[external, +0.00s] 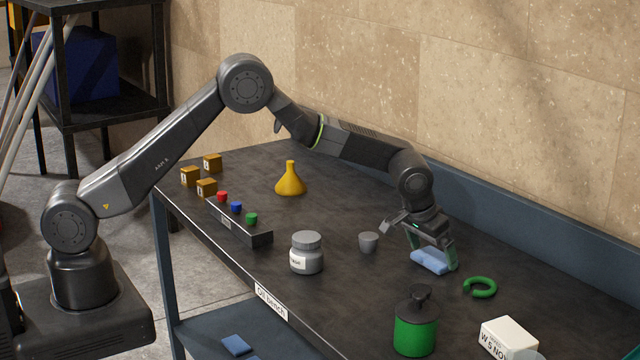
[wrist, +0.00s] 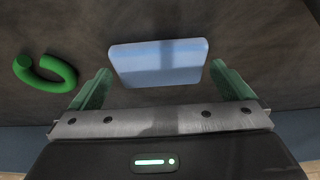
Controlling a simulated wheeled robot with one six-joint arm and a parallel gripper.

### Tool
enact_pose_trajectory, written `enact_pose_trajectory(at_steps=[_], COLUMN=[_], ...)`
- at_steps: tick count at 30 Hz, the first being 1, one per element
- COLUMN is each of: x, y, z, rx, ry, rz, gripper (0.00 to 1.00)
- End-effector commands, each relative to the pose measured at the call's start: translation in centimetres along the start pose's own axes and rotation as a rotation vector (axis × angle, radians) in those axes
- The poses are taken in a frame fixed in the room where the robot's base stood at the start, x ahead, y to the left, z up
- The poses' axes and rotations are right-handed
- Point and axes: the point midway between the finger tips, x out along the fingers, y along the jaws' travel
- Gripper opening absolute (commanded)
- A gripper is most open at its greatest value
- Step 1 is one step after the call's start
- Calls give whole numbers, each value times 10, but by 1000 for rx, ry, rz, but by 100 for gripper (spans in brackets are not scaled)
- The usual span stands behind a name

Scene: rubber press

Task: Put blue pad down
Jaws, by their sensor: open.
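The blue pad (external: 430,261) lies flat on the dark bench top, toward the back right in the external view. In the wrist view the blue pad (wrist: 160,62) lies between and just beyond my two green fingertips. My gripper (external: 433,254) is low over the bench at the pad, pointing down. In the wrist view my gripper (wrist: 160,82) is open, with a gap between each finger and the pad's sides.
A green open ring (external: 480,288) lies right of the pad. A small grey cup (external: 368,242) stands left of it. A green bottle (external: 415,325), a white box (external: 508,340), a grey jar (external: 306,254) and a yellow funnel (external: 290,180) stand on the bench (external: 350,300). A raised edge runs behind.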

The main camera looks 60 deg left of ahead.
Motion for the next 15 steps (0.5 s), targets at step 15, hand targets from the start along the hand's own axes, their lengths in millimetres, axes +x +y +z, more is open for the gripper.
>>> enact_pose_trajectory(at_steps=[15], x=[-94], y=[1], z=[0], rx=[1], ry=[3], rz=[1], gripper=[100])
